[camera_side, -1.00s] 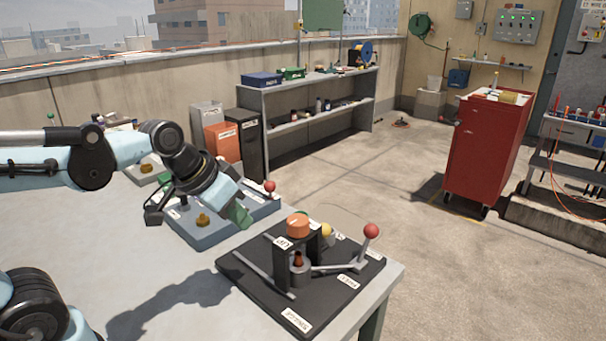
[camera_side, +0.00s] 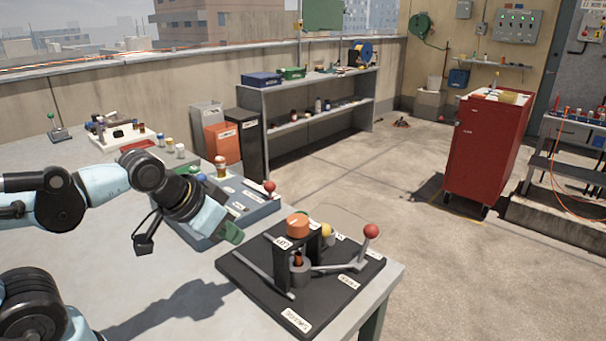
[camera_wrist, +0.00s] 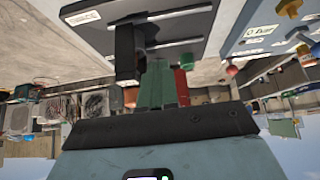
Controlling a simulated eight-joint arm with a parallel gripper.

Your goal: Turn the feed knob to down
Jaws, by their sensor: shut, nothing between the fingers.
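I cannot tell which knob is the feed knob, as the labels are too small to read. A blue-grey control box (camera_side: 262,209) with a red ball knob (camera_side: 269,187) stands on the bench. My gripper (camera_side: 232,234), with green fingertips, is in front of this box and hides part of it. The fingers are shut and empty. In the wrist view, my gripper (camera_wrist: 160,88) points toward a black base plate, and the box's brass-coloured knob (camera_wrist: 290,7) shows at upper right.
Small jars (camera_side: 170,146) stand behind my arm. The bench front is largely clear.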

